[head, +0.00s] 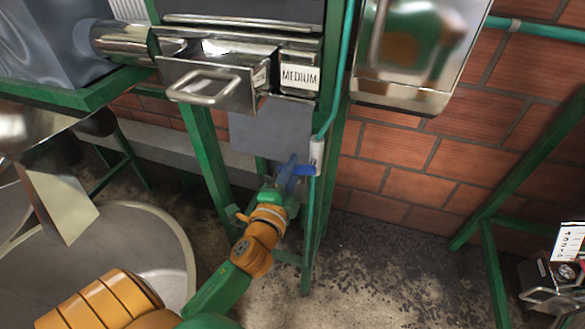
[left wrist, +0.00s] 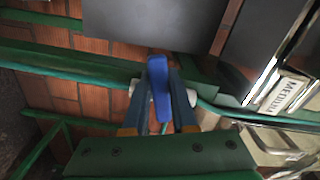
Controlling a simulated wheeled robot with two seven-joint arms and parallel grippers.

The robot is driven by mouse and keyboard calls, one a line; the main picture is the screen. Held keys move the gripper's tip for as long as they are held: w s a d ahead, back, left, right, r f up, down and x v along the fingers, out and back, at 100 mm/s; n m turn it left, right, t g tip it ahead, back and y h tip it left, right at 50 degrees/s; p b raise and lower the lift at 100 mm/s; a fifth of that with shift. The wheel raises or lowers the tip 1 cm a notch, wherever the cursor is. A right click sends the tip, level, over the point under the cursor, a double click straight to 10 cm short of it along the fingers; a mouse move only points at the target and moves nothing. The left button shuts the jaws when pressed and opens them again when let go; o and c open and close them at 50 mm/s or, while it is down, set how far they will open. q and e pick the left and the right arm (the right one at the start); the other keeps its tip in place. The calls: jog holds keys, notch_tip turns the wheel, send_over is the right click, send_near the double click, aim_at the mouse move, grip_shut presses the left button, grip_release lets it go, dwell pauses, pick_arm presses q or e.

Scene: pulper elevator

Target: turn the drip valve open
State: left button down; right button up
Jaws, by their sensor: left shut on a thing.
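The drip valve has a pale body (head: 317,152) on a thin green vertical pipe below the metal machine. Its blue handle (head: 306,170) sticks out to the left of the pipe. My left gripper (head: 289,172) reaches up to it from below and is shut on the handle. In the left wrist view the blue handle (left wrist: 159,90) stands between the two fingers of my left gripper (left wrist: 158,112). Part of the pale valve body (left wrist: 191,97) shows behind the fingers. My right gripper is not in view.
A metal drawer (head: 215,83) with a bar handle and a "MEDIUM" label (head: 300,77) sit above the valve. Green frame legs (head: 207,165) stand to the left. A steel box (head: 415,50) hangs upper right. A large round basin (head: 150,240) is at lower left.

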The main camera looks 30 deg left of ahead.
pick_arm(q)
jog(key=shift+d+f+n+b, duration=0.2)
jog(key=shift+f+n, duration=0.15)
jog(key=shift+n, duration=0.45)
jog(key=shift+d+f+n+b, duration=0.1)
jog(key=shift+f+n+b, duration=0.2)
jog(key=shift+n, duration=0.5)
jog(key=shift+f, duration=0.1)
jog(key=c, duration=0.7)
grip_release()
jog(key=shift+r, duration=0.2)
